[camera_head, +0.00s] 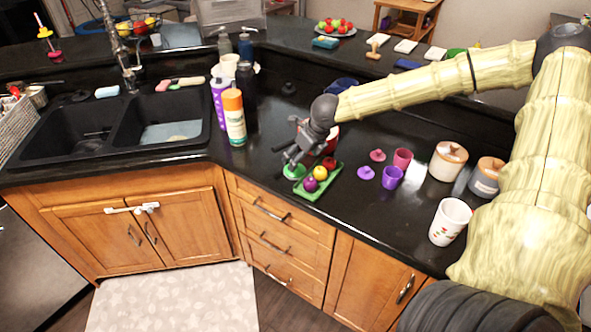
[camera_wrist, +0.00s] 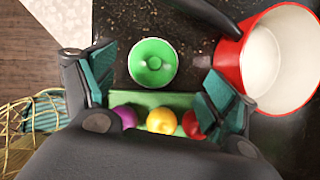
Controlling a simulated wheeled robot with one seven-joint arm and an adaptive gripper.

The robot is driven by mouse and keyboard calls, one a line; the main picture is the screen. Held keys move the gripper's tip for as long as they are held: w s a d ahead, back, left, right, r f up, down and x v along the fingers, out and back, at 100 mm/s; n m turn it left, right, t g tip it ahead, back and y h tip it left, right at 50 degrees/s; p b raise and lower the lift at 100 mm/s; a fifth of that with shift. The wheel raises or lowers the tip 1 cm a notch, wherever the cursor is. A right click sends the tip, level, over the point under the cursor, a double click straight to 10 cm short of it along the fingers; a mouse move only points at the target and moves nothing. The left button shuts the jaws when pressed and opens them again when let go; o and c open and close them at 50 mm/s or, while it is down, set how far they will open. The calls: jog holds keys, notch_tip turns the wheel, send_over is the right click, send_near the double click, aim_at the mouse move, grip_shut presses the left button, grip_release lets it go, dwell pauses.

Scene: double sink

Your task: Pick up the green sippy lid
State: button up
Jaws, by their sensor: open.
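The green sippy lid (camera_wrist: 153,63) is a round green disc with a raised middle. In the wrist view it lies on the dark counter between and just ahead of my open fingertips. It also shows in the head view (camera_head: 292,172), partly covered by my gripper (camera_head: 290,158). My gripper (camera_wrist: 155,85) is open and empty, above the lid, with one teal-padded finger on each side. I cannot tell its exact height over the counter.
A green tray (camera_head: 309,193) with purple, yellow and red round items sits beside the lid. A red pot (camera_wrist: 284,60) stands close to my right finger. Purple and pink cups (camera_head: 392,177) and lids are to the right. The counter edge is close in front.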

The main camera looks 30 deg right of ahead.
jog(key=shift+f, duration=0.2)
jog(key=shift+a+p+x, duration=0.15)
jog(key=shift+p+x, duration=0.2)
jog(key=shift+x, duration=0.3)
jog(key=shift+a+p+x, duration=0.15)
jog(key=shift+p+x, duration=0.15)
jog(key=shift+x, duration=1.5)
jog(key=shift+c, duration=0.2)
jog(key=c, duration=0.8)
